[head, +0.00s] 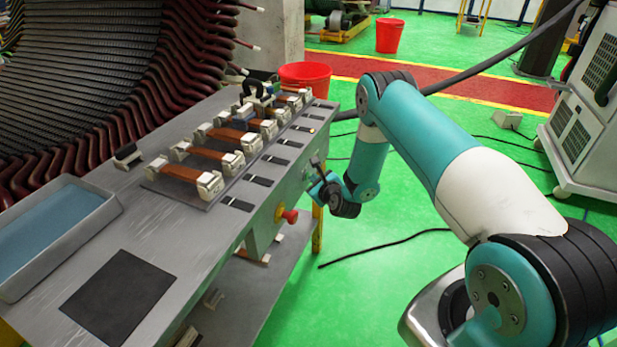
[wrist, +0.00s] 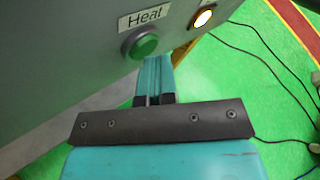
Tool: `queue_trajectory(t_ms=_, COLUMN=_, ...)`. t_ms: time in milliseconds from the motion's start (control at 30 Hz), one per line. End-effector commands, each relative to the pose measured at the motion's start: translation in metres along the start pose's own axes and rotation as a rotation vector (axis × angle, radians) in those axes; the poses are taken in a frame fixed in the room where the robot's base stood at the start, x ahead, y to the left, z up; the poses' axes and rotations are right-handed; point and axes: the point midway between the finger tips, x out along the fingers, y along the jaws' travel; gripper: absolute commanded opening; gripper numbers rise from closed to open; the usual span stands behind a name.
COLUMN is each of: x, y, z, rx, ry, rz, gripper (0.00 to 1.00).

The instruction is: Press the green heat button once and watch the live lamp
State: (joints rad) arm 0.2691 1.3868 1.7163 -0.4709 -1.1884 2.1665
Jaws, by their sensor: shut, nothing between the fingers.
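The green heat button (wrist: 143,45) sits in a grey ring on the grey panel in the wrist view, under a label reading "Heat" (wrist: 144,16). A round lamp (wrist: 202,18) to its right glows pale yellow-white; its label is cut off by the frame's top. My gripper (wrist: 156,60) is shut and empty, its teal fingertips just below and slightly right of the button. I cannot tell whether they touch it. In the head view my gripper (head: 314,180) is at the bench's right side; the button and lamp cannot be made out there.
The grey bench (head: 190,262) carries several copper-coloured pieces in clamps, a blue-lined tray (head: 98,214) and a dark mat (head: 118,291). A red knob (head: 290,215) protrudes from its side, nearer the camera than my gripper.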

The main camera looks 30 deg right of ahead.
Motion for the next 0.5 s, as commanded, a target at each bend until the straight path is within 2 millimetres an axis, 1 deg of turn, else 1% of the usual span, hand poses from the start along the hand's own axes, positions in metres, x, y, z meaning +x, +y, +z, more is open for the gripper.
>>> queue_trajectory(t_ms=233, x=-0.007, y=-0.006, z=-0.008, rx=0.002, ry=0.002, rz=-0.001, gripper=0.0)
queue_trajectory(t_ms=500, x=-0.011, y=-0.008, z=-0.007, rx=0.0, ry=-0.001, rz=-0.001, gripper=0.0)
